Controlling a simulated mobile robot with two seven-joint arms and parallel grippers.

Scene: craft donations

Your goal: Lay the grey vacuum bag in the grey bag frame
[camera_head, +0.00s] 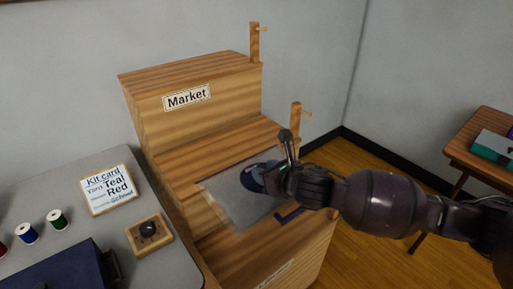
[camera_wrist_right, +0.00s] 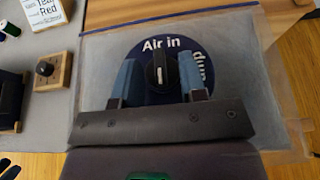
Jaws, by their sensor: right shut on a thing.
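The grey vacuum bag (camera_head: 232,203) is a flat, translucent sheet over the lower wooden step in the head view. It fills much of the right wrist view (camera_wrist_right: 98,73), with a round dark blue valve disc (camera_wrist_right: 208,72) lettered "Air in" and partly hidden further lettering. My right gripper (camera_head: 276,176) is shut on the black knob at the disc's centre; its fingers (camera_wrist_right: 161,82) stand either side of the knob. I cannot tell whether the bag touches the step. I cannot make out the grey bag frame apart from the bag.
The stepped wooden stand (camera_head: 215,138) is labelled "Market", with upright pegs (camera_head: 296,126) on its right side. On the grey table at left are a kit card (camera_head: 108,190), thread spools (camera_head: 57,219), a dial block (camera_head: 149,234) and a dark blue box (camera_head: 65,275).

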